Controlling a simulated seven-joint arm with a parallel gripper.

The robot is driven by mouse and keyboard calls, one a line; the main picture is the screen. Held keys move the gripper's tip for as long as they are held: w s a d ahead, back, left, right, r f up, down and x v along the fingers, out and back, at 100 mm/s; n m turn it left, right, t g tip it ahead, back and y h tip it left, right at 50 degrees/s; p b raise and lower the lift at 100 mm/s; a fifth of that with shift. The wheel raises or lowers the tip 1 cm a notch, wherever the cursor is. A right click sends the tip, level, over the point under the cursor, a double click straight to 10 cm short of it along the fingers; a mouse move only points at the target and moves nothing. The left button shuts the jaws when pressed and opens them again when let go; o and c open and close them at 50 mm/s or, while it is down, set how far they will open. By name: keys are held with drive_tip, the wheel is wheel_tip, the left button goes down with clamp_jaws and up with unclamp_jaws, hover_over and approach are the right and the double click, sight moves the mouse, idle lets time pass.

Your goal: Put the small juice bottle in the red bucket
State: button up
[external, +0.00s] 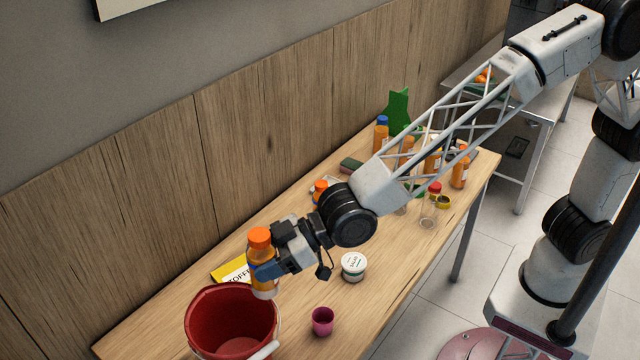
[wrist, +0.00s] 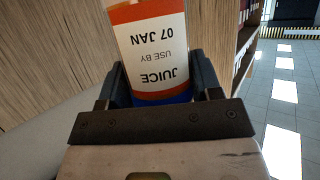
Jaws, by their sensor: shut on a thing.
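A small juice bottle (external: 262,262) with an orange cap is in my gripper (external: 258,268), upright or nearly so. In the wrist view, its label (wrist: 155,50) reads "JUICE USE BY 07 JAN" upside down between my two fingers (wrist: 163,88). The red bucket (external: 203,312) stands at the near left of the table, open at the top. The held bottle shows just above and behind the bucket's right back rim in the external view. I cannot tell whether its bottom is over the opening.
A yellow packet (external: 231,270) lies behind the bucket. A pink cup (external: 322,321) and a white tub (external: 353,266) stand to the right. Several bottles, one with a blue cap (external: 381,135), crowd the table's far end. A wooden wall (external: 150,230) runs along the back.

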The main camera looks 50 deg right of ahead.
drive_tip(key=shift+f, duration=0.1)
drive_tip(key=shift+f, duration=2.4)
drive_tip(key=shift+f, duration=0.6)
drive_tip(key=o, duration=1.1)
drive_tip(key=shift+r, duration=0.6)
drive_tip(key=shift+v, duration=2)
drive_tip(key=shift+f, duration=0.1)
